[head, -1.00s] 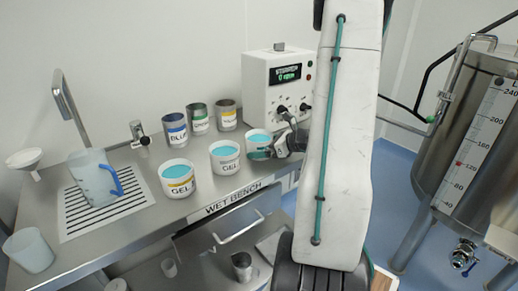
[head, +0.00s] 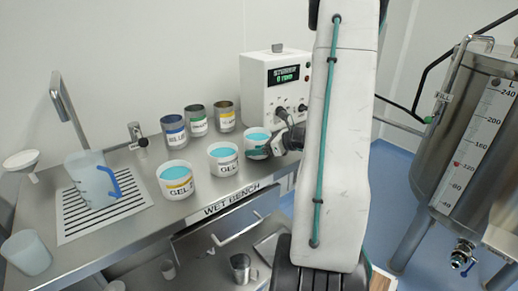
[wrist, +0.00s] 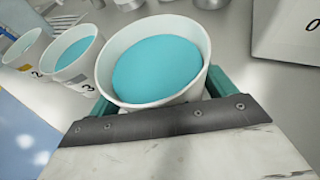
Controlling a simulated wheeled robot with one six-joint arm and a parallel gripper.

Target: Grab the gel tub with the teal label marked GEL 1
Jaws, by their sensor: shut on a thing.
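In the wrist view the tub (wrist: 152,60) is upright between the teal-padded fingers of my gripper (wrist: 160,98). I cannot tell whether it touches the bench. A tub with a yellow label, GEL 2 (head: 177,180), and a grey-labelled gel tub (head: 223,160) stand to its left.
Several labelled metal cups (head: 198,120) stand behind the tubs. The white stirrer box (head: 262,85) is close behind my gripper. A jug (head: 92,178) stands on the drain grid at the left. A large steel tank (head: 465,150) is at the right. The bench between tubs and jug is clear.

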